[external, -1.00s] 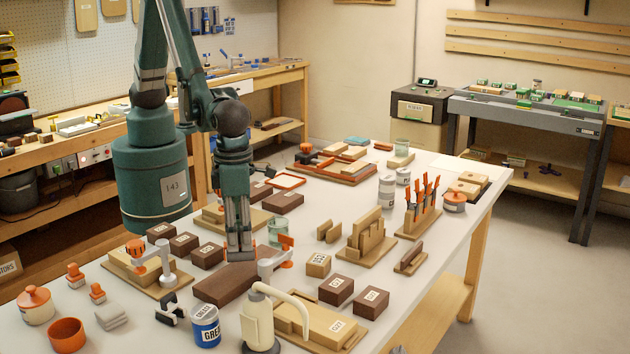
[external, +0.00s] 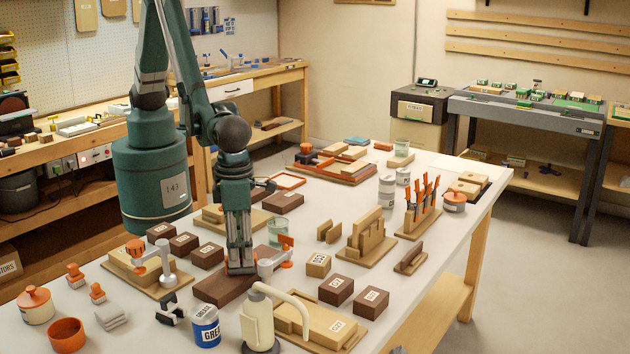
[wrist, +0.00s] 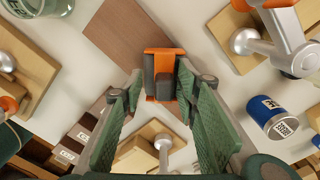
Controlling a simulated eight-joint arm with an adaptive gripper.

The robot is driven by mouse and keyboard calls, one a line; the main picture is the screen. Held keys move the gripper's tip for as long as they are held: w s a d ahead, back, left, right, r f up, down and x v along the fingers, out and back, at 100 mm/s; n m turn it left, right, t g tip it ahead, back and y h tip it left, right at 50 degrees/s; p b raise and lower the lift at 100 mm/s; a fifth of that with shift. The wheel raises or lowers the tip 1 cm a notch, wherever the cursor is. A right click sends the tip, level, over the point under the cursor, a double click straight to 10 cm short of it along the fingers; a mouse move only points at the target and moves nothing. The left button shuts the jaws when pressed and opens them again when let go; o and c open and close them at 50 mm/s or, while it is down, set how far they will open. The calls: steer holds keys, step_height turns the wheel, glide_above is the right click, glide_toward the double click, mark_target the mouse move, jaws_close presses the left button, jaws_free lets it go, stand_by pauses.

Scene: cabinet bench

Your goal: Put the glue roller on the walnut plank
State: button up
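The walnut plank (external: 218,290) is a dark brown board lying flat on the bench in the external view. It also shows in the wrist view (wrist: 125,38). My gripper (external: 241,270) points straight down over the plank, its tips at or just above the surface. In the wrist view, the glue roller (wrist: 164,62), an orange and dark grey piece, sits between the fingertips of my gripper (wrist: 163,88), which appear closed on its sides. The roller is over the plank's end there. My fingers hide it in the external view, and I cannot tell whether it touches the plank.
A grey-armed fixture with an orange part (external: 275,258) stands close right of my gripper. Another fixture (external: 160,262) on a light board is to the left. A blue grease can (external: 206,326), a cream jug (external: 259,322) and brown blocks (external: 208,255) crowd around the plank.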

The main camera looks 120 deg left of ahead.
mark_target(240, 244)
steer(key=shift+r, duration=0.1)
stand_by(0.3)
step_height(240, 244, up, 12)
steer(key=p, duration=0.1)
stand_by(0.6)
steer(key=shift+r, duration=0.1)
stand_by(0.5)
